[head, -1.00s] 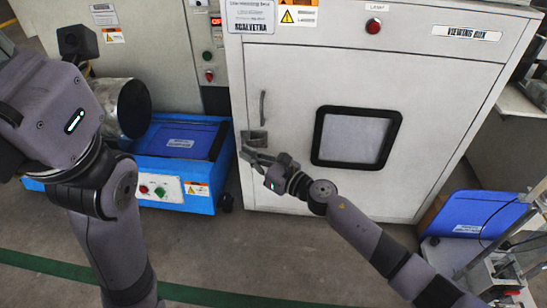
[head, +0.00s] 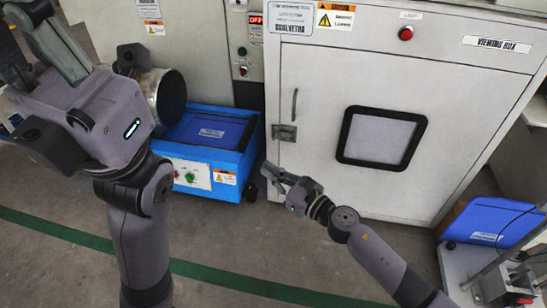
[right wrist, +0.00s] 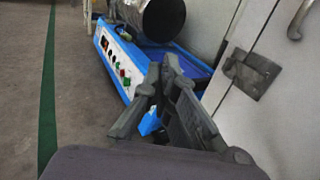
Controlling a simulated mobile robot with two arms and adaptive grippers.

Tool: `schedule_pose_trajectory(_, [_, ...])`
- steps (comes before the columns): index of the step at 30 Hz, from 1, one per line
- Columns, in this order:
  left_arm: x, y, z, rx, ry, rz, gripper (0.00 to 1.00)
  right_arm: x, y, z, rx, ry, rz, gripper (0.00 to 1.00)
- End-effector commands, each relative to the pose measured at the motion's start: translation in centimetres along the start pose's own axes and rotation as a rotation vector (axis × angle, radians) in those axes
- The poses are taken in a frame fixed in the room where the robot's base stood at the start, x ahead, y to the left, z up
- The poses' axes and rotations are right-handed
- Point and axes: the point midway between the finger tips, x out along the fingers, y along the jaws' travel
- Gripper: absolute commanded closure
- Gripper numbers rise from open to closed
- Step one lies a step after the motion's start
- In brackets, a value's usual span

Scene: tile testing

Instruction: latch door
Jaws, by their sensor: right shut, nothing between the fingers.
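The white cabinet door (head: 320,90) looks flush with its frame and has a dark-edged window. Its metal latch (head: 284,133) sits at the door's left edge, below a vertical handle (head: 294,104). The latch also shows in the right wrist view (right wrist: 250,75); I cannot tell whether it is engaged. My right gripper (head: 273,173) is shut and empty, below the latch and apart from it. Its fingers show in the right wrist view (right wrist: 163,72), left of the latch. My left gripper is at the upper left in the head view, partly cut off, and its opening is unclear.
A blue cart (head: 240,160) with buttons and a metal cylinder (head: 165,95) stands left of the cabinet. A red button (head: 406,33) is above the door. A blue bin (head: 495,222) is at the right. The floor in front is clear.

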Motion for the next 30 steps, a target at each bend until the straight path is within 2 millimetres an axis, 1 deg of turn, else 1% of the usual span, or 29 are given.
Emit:
schedule_pose_trajectory(1, [0.1,-0.1,0.4,-0.002,-0.016,-0.004,1.0,-0.5,0.9,0.2,0.003,0.002,0.001,1.0])
schedule_pose_trajectory(3, [-0.1,-0.2,0.8,-0.004,-0.03,-0.009,1.0,-1.1,1.9,0.2,0.002,0.002,0.002,1.0])
schedule_pose_trajectory(9, [-0.8,-0.3,1.2,-0.007,-0.052,-0.018,1.0,-2.2,3.8,0.1,0.001,0.0,0.001,1.0])
schedule_pose_trajectory(14, [-1.0,-0.4,1.2,-0.007,-0.055,-0.02,1.0,-2.5,4.1,0.0,0.0,0.0,0.0,1.0])
schedule_pose_trajectory(27, [-1.0,-0.3,1.2,-0.008,-0.056,-0.019,1.0,-2.4,4.1,0.0,0.0,0.0,0.0,1.0])
schedule_pose_trajectory(29, [-1.0,-0.4,1.3,-0.007,-0.058,-0.02,1.0,-2.5,4.3,0.2,0.014,-0.004,0.004,1.0])
schedule_pose_trajectory(30, [-1.0,-0.4,1.4,-0.008,-0.063,-0.022,1.0,-2.5,4.7,0.7,0.044,-0.012,0.011,1.0])
